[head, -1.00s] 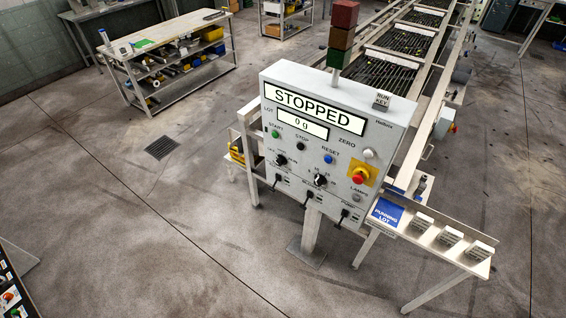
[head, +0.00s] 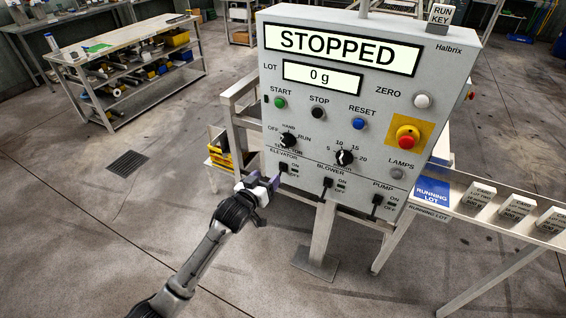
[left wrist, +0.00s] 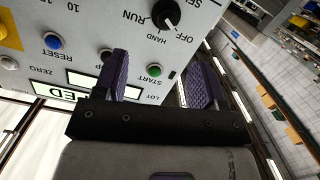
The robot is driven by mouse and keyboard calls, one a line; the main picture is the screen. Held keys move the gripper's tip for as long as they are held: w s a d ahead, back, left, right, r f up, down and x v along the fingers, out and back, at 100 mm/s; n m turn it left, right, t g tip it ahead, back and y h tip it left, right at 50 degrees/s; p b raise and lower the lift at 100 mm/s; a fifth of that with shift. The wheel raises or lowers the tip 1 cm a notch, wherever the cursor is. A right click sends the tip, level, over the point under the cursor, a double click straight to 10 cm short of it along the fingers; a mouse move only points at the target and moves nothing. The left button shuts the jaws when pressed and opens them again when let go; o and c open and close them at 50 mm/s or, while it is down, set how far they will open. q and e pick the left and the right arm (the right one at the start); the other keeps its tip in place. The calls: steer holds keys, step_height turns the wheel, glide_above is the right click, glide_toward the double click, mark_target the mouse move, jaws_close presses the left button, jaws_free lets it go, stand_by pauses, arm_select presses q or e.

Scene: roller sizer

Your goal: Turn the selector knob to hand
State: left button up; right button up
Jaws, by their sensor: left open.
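The selector knob (head: 288,140) is a black round knob on the lower left of the grey control panel (head: 330,112). Labels OFF, HAND and RUN are set around it. My left gripper (head: 266,188) is below and left of the knob, near the panel's lower left corner, apart from the knob. In the left wrist view the knob (left wrist: 166,13) shows at the top, beyond the open, empty purple fingers (left wrist: 159,68), with the panel upside down. My right gripper is not in view.
The green start button (head: 280,102), black stop button (head: 319,113) and a second black knob (head: 344,157) are near. Below are the elevator switch (head: 284,168), blower switch (head: 327,184) and pump switch (head: 377,200). A red emergency button (head: 407,137) is at right.

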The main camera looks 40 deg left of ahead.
arm_select(q)
steer(key=w+a+t+b, duration=0.1)
steer(key=w+a+b, duration=0.1)
steer(key=a, duration=0.1)
steer(key=b, duration=0.2)
glide_toward(284, 144)
steer(key=shift+n+y, duration=0.3)
steer(key=shift+n, duration=0.1)
steer(key=x, duration=0.7)
steer(key=shift+w+d+f, duration=0.1)
steer(key=shift+w, duration=0.05)
steer(key=shift+b+x, duration=0.4)
steer(key=shift+x, duration=0.4)
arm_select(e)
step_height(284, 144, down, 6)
arm_select(q)
steer(key=c, duration=0.9)
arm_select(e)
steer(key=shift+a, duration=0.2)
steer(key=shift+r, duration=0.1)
